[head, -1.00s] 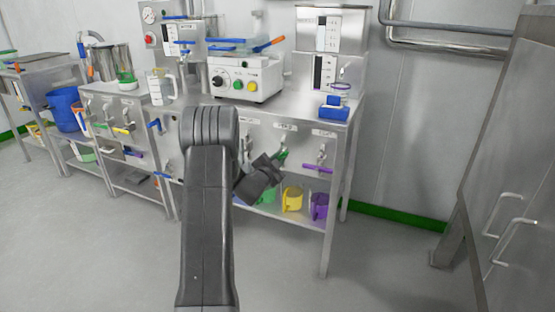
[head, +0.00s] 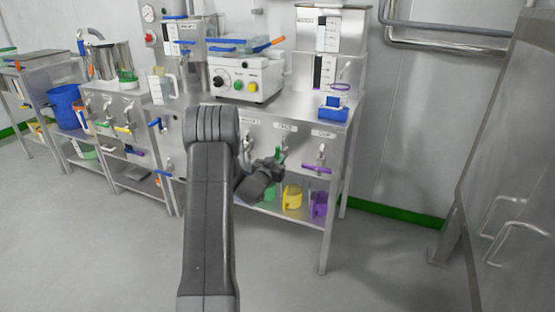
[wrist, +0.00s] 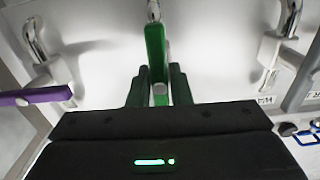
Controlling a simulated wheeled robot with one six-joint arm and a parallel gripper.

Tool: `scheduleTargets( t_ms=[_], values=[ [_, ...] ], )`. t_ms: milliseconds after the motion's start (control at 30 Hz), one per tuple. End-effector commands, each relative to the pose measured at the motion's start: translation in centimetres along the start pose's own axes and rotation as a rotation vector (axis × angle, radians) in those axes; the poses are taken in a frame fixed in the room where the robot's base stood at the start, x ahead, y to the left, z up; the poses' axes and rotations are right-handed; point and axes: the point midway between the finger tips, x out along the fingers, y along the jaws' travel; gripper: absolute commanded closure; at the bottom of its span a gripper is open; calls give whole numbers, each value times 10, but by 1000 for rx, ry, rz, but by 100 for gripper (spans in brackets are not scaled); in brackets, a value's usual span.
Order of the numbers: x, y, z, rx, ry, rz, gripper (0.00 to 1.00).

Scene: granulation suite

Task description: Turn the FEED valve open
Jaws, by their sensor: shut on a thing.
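The green-handled valve (head: 280,153) is on the front panel of the steel bench, below a small label that looks like FEED but is too small to read surely. In the wrist view its green lever (wrist: 156,50) runs straight up from between my fingers toward a metal stem at the top edge. My gripper (wrist: 158,90) is shut on this lever, one finger on each side. In the head view my gripper (head: 275,168) is at the valve, and its dark body partly hides the lever's lower end.
A purple-handled valve (head: 319,163) is close to the right, its handle sideways; it also shows in the wrist view (wrist: 36,95). Yellow (head: 292,196) and purple (head: 319,204) jugs stand on the shelf below. The floor in front is clear.

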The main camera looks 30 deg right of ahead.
Motion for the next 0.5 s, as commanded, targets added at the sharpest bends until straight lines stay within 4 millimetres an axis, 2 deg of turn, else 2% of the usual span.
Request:
scheduleTargets(
  t_ms=[500],
  values=[
    [-1, 0, 2, -39, -4, 0, 100]
  ],
)
